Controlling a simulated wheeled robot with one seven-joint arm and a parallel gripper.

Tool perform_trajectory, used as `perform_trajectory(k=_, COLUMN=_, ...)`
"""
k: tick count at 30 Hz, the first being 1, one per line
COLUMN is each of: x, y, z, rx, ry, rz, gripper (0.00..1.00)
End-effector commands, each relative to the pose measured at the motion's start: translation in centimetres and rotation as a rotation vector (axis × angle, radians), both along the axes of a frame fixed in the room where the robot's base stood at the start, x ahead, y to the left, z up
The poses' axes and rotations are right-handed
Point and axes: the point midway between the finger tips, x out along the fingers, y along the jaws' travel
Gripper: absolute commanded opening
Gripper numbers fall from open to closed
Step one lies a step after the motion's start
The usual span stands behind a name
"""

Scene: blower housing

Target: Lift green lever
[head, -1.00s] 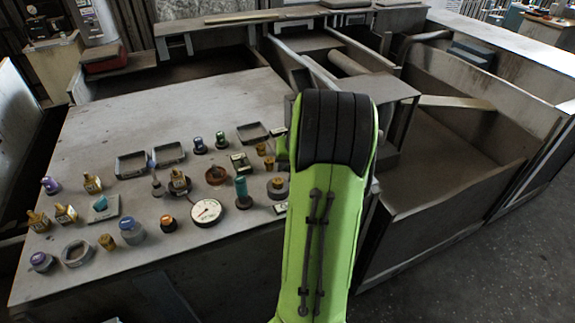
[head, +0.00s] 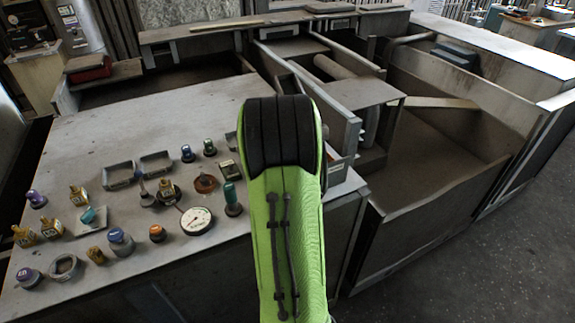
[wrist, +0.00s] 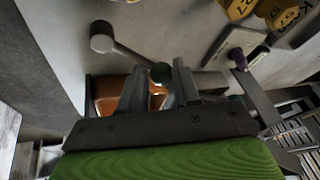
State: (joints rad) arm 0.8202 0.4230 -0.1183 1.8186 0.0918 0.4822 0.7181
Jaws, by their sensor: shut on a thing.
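The green lever shows its dark green round knob (wrist: 161,72) in the wrist view, between the two fingers of my gripper (wrist: 160,84). The fingers are closed around it. The rest of the lever is hidden behind the fingers or too dark to make out. In the head view my own green arm covers the gripper and the lever.
Beside the gripper in the wrist view are a grey ball-ended lever (wrist: 103,37), a purple-tipped lever (wrist: 238,57) and an orange part (wrist: 112,92). In the head view, a panel (head: 110,145) carries several knobs, a gauge (head: 196,220) and square frames.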

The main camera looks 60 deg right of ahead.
Motion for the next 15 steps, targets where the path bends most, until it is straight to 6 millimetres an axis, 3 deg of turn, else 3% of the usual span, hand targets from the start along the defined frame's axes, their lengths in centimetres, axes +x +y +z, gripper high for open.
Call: perform_trajectory(k=15, x=-0.36, y=0.05, z=-0.40, rx=0.016, ry=0.003, rz=-0.131, gripper=0.00)
